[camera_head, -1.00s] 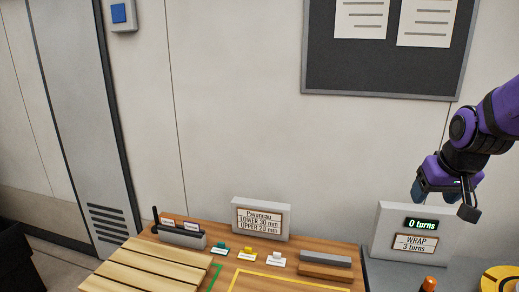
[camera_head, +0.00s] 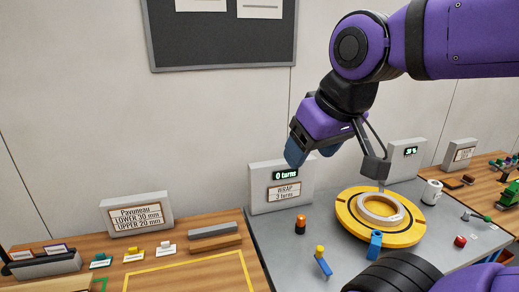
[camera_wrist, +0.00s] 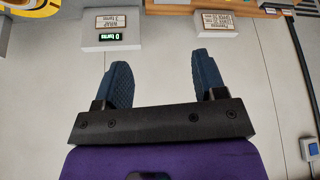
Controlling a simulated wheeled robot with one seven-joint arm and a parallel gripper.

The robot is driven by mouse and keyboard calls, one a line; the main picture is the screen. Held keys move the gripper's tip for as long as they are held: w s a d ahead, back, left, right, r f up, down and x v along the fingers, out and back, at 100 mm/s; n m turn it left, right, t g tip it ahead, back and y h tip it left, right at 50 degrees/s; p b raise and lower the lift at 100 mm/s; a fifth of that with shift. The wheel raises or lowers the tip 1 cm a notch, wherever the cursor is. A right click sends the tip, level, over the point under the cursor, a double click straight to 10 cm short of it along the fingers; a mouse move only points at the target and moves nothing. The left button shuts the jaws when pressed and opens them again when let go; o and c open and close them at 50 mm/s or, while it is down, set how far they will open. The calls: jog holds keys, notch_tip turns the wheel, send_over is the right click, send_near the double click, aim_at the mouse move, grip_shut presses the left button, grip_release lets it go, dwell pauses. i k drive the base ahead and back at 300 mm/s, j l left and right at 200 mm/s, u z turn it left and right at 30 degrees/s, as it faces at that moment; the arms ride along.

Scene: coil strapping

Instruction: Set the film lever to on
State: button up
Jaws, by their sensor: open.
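A small lever with a yellow knob and blue bar (camera_head: 324,266) stands on the grey bench in the head view. A second small lever with a green end (camera_head: 468,216) is farther right. No label tells which one is the film lever, and I cannot read an on or off mark. My gripper (camera_head: 312,153) is open and empty, raised above the bench in front of the wall and the wrap counter sign. In the wrist view both blue fingers of my gripper (camera_wrist: 160,70) are spread apart with nothing between them.
A yellow turntable (camera_head: 411,232) holds a pale ring (camera_head: 382,209). A blue block (camera_head: 375,245), an orange button (camera_head: 300,225), a red button (camera_head: 460,241) and a white roll (camera_head: 432,192) stand around it. The wrap counter (camera_head: 282,188) reads 0 turns. A wooden table lies left.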

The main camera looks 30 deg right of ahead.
aim_at(488, 219)
jog(key=z, duration=2.45)
jog(key=i+l+u, duration=0.15)
jog(key=i+l, duration=0.45)
jog(key=l, duration=0.1)
